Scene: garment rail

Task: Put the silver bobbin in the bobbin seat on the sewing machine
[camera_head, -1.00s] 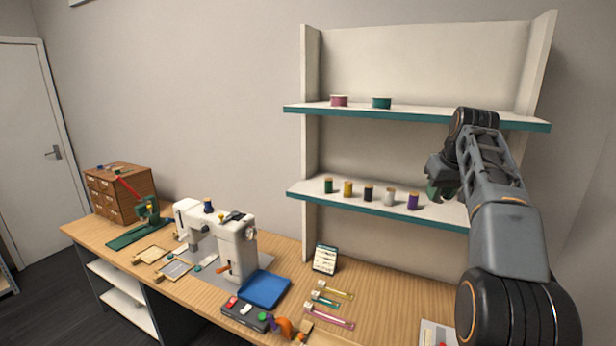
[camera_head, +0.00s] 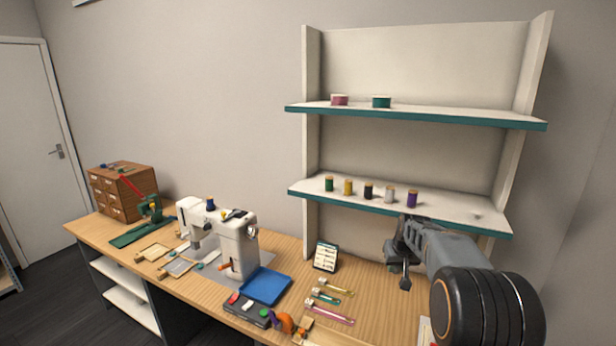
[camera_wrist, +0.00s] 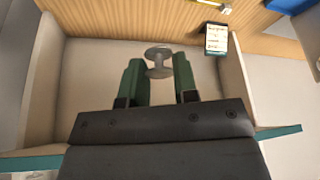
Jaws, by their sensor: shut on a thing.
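The silver bobbin (camera_wrist: 158,62) shows in the wrist view between the green fingertips of my gripper (camera_wrist: 160,78), which is shut on it. In the head view my gripper (camera_head: 402,268) hangs in front of the lower shelf, to the right of the sewing machine and well apart from it. The bobbin cannot be made out there. The white sewing machine (camera_head: 243,250) stands on the wooden table, left of the shelf unit. I cannot make out its bobbin seat at this size.
The shelf unit's lower board (camera_head: 440,212) holds several thread spools; its upper board (camera_head: 440,115) holds two round tins. On the table are a blue tray (camera_head: 265,287), a small upright card (camera_head: 325,257) and a dark foot pedal (camera_head: 246,311). Bare tabletop (camera_head: 370,300) lies below my gripper.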

